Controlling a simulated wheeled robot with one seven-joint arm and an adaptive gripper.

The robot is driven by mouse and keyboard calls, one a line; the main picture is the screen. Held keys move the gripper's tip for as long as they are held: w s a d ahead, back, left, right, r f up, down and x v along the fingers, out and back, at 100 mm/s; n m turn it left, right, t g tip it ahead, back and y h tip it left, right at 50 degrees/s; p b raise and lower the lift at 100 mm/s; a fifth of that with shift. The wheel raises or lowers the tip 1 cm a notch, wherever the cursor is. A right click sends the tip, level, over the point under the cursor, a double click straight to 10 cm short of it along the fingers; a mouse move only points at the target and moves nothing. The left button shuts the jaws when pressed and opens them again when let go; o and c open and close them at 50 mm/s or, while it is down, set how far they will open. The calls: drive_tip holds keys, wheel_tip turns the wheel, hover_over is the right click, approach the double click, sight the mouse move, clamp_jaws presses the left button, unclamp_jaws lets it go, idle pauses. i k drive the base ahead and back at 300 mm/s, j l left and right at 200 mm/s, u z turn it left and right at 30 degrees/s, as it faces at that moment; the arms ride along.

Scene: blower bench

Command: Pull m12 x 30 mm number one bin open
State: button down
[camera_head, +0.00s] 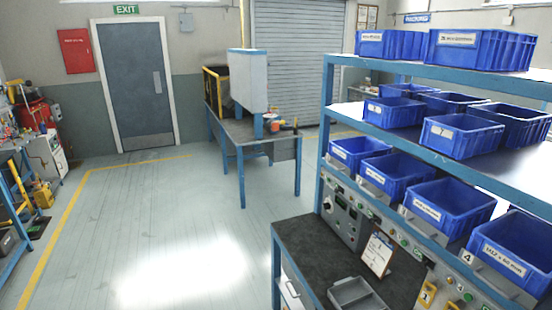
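A row of blue bins sits on the lower shelf of the blue rack on the right. The nearest bin (512,268) has a label that seems to read M12 x 60 mm, and a number 4 tag is below it. Farther along the row are a third bin (450,213), a second bin (396,183) and the leftmost, farthest bin (357,158). Their labels are too small to read surely, so I cannot confirm which is the number one M12 x 30 mm bin; the leftmost is at the opposite end from number 4. My gripper is not in view.
More blue bins stand on the middle shelf (345,112) and top shelf (450,75). Below the row are a control panel (350,213), a clipboard (378,254) and a grey tray (357,295) on a dark bench top (310,235). Open floor (180,240) lies left.

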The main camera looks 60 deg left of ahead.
sight(346, 156)
drive_tip(key=u, duration=1.9)
drive_tip(key=i+j, duration=0.45)
drive_tip(key=i+j+u, duration=0.1)
drive_tip(key=i+j, duration=0.3)
drive_tip(key=i, duration=0.2)
drive_tip(key=i+j, duration=0.4)
drive_tip(key=i+j+u, duration=0.15)
drive_tip(key=i+j, duration=0.25)
drive_tip(key=i, duration=0.25)
